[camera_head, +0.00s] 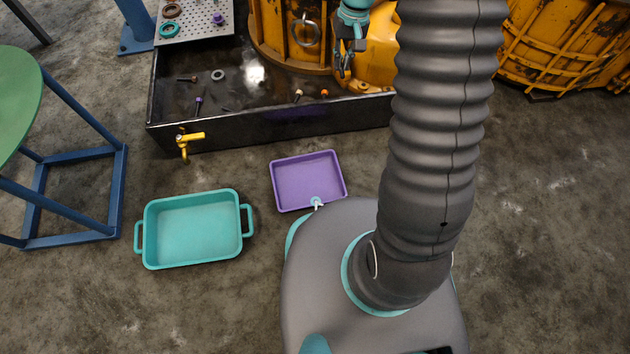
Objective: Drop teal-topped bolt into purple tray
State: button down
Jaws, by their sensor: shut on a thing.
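My gripper (343,72) is at the upper middle, beside the yellow housing and above the back of the black drip tray. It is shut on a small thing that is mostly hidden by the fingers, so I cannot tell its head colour. The purple tray (308,181) lies on the floor just in front of my base, well below the gripper in the picture, and its inside looks empty. A small teal round piece with a pale stem (317,202) shows at the tray's front edge. I cannot tell whether it is a bolt or whether it lies inside the tray.
The black drip tray (265,130) holds a purple-headed bolt (198,104), orange-topped pieces (325,93) and a grey ring (218,75). A yellow tap (188,140) juts from its front. A teal bin (193,229) stands left on the floor. Blue-framed stool (115,185) at far left.

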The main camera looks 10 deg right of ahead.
aim_at(329, 189)
jog(key=k, duration=1.3)
jog(key=u, duration=0.6)
jog(key=i, duration=0.95)
